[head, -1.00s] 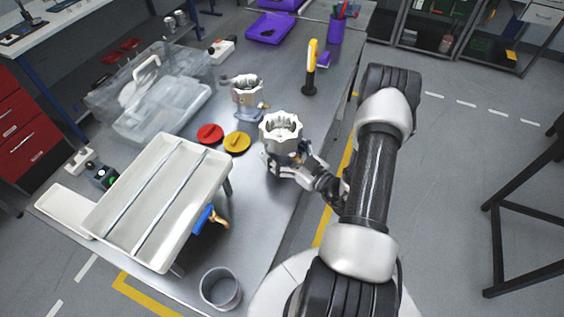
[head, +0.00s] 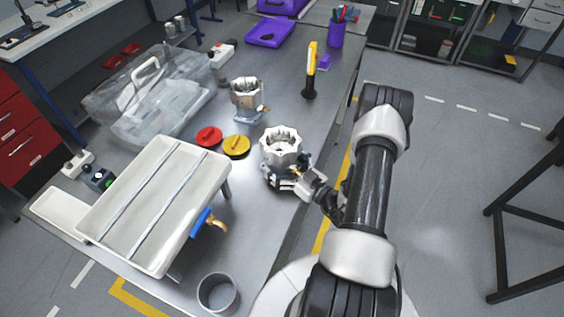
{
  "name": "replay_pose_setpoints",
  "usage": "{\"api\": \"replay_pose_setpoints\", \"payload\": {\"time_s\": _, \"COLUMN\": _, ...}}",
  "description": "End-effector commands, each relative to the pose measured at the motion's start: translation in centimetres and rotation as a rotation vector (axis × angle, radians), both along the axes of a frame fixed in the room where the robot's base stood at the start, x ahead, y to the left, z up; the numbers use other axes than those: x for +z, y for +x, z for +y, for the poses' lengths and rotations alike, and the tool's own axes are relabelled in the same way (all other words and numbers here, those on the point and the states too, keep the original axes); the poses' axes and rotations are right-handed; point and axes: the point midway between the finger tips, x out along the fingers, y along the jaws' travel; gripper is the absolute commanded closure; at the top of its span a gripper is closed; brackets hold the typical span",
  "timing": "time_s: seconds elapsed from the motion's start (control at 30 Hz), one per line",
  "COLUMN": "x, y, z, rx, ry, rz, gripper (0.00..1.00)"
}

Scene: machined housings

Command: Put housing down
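A silvery machined housing (head: 281,143) with a scalloped rim stands upright at the right side of the metal table, open end up. My gripper (head: 285,177) reaches it from the lower right and is shut around its lower part. The housing's underside is hidden by the gripper, so I cannot tell whether it touches the table. A second, similar housing (head: 246,92) stands on the table behind it, apart from my gripper.
A red cap (head: 209,136) and a yellow cap (head: 236,146) lie left of the held housing. A raised white tray (head: 187,240) with two rails, a blue-handled valve (head: 201,222) and a grey cup (head: 217,293) are nearer. A clear bin (head: 110,97) and a yellow-black tool (head: 311,70) stand farther back.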

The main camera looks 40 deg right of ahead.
Motion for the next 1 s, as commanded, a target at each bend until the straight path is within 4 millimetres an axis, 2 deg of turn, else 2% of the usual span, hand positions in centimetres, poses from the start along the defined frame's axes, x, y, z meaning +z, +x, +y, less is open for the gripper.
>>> {"api": "replay_pose_setpoints", "payload": {"time_s": 0.1, "x": 0.0, "y": 0.0, "z": 0.0, "rx": 0.0, "ry": 0.0, "rz": 0.0, "gripper": 0.0}}
{"api": "replay_pose_setpoints", "payload": {"time_s": 0.57, "x": 0.4, "y": -0.3, "z": -0.1, "rx": -0.002, "ry": 0.001, "rz": 0.001, "gripper": 0.0}}
{"api": "replay_pose_setpoints", "payload": {"time_s": 0.67, "x": 0.4, "y": -1.6, "z": -0.4, "rx": -0.005, "ry": 0.003, "rz": 0.002, "gripper": 0.0}}
{"api": "replay_pose_setpoints", "payload": {"time_s": 1.0, "x": 0.4, "y": -8.6, "z": -1.4, "rx": -0.007, "ry": 0.003, "rz": 0.0, "gripper": 0.0}}
